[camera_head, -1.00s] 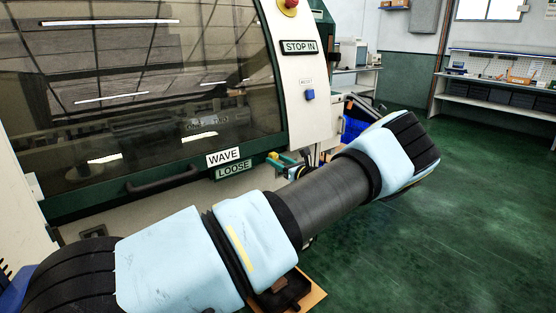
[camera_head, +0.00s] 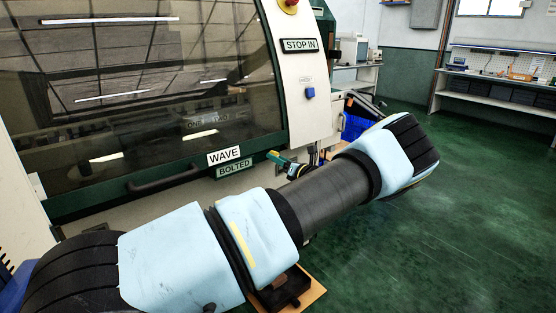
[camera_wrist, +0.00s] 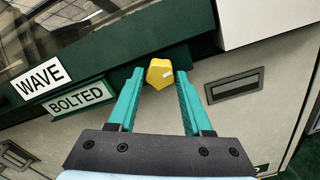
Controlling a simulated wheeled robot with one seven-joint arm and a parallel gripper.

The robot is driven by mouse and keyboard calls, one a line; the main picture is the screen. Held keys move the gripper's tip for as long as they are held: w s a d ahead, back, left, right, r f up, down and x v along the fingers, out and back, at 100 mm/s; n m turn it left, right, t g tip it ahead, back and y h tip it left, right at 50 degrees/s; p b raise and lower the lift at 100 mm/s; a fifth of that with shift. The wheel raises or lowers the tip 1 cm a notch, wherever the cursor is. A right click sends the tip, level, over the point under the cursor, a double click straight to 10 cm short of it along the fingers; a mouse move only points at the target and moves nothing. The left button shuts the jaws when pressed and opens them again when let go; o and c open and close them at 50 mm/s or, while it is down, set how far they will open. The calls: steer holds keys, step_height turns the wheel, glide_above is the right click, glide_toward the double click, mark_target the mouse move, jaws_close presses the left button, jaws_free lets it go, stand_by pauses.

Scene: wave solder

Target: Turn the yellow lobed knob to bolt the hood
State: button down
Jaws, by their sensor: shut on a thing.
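The yellow lobed knob (camera_wrist: 160,74) sits on the dark green lower edge of the hood in the wrist view. The teal fingers of my gripper (camera_wrist: 158,82) are shut on it, one on each side. In the head view my gripper (camera_head: 276,158) shows small beside the hood's lower right corner, and the knob is mostly hidden there. The hood (camera_head: 150,110) has a dark tinted window and is down. The small sign under the WAVE label reads BOLTED (camera_head: 234,168), and the same sign (camera_wrist: 78,100) shows in the wrist view.
A black handle (camera_head: 163,180) runs along the hood's lower edge. A white side panel carries a STOP IN label (camera_head: 299,45), a red button and a blue RESET button (camera_head: 310,93). A recessed latch (camera_wrist: 235,86) is right of my gripper. Open green floor lies to the right.

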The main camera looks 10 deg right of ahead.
steer(key=shift+f, duration=0.1)
steer(key=shift+c, duration=1.6)
jaws_free()
steer(key=shift+s, duration=0.1)
steer(key=b+v, duration=0.2)
steer(key=v, duration=0.8)
steer(key=shift+s+d+b, duration=0.25)
steer(key=shift+s+b, duration=0.05)
